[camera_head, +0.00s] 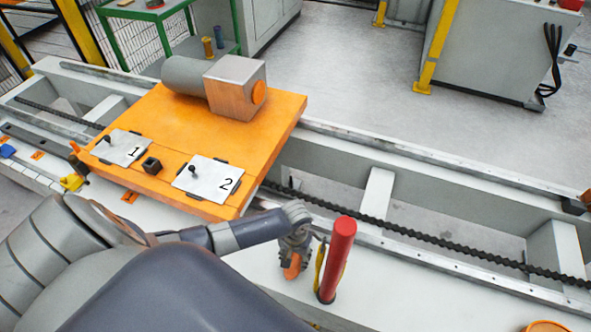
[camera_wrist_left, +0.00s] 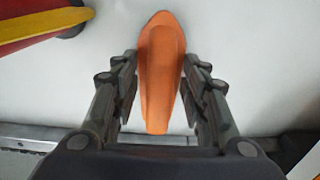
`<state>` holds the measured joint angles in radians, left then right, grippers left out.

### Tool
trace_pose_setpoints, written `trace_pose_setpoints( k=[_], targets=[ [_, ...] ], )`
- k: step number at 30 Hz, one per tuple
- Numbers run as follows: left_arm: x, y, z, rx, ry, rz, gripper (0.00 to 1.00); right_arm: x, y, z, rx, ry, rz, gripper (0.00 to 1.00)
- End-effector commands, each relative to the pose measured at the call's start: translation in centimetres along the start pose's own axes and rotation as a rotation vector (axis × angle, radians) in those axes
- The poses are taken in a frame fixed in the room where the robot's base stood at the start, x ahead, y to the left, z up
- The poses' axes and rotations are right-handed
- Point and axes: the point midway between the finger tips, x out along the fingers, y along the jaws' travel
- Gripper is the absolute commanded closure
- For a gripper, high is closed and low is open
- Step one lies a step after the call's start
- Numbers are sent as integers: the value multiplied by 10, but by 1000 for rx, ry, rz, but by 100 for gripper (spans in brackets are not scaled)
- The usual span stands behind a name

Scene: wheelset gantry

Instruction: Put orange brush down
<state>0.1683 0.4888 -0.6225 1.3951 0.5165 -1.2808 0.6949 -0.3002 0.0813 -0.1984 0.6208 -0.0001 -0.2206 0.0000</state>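The orange brush (camera_wrist_left: 162,75) lies lengthwise between the two fingers of my left gripper (camera_wrist_left: 162,82) in the left wrist view. The fingers are drawn in close along both sides of the brush and appear to grip it. In the head view the left gripper (camera_head: 294,248) points down, with the orange brush (camera_head: 292,267) below it over the pale beam top (camera_head: 262,279). Whether the brush touches that surface is hard to tell. My right gripper is not in view.
A red cylinder (camera_head: 338,255) with a yellow part stands close to the right of the left gripper. An orange platform (camera_head: 270,120) with plates marked 1 and 2 and a grey motor-like block (camera_head: 235,85) lies behind. Open gaps and a dark chain run along the beams.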

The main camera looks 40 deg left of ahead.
Motion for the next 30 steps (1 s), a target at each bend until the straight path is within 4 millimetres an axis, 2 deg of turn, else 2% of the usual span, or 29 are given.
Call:
trace_pose_setpoints(
  k=[5,8,11,21,25,30],
  targets=[
    [-1,0,0,0,0,0,59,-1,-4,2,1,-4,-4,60],
    [-9,0,0,0,1,1,59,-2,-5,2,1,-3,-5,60],
    [-24,0,-1,1,2,1,59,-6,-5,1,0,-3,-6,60],
    [-96,0,0,2,2,1,59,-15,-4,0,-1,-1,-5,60],
    [-113,0,-1,0,1,1,59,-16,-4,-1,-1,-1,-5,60],
    [-123,0,0,1,-1,1,59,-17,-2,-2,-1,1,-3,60]
  ],
)
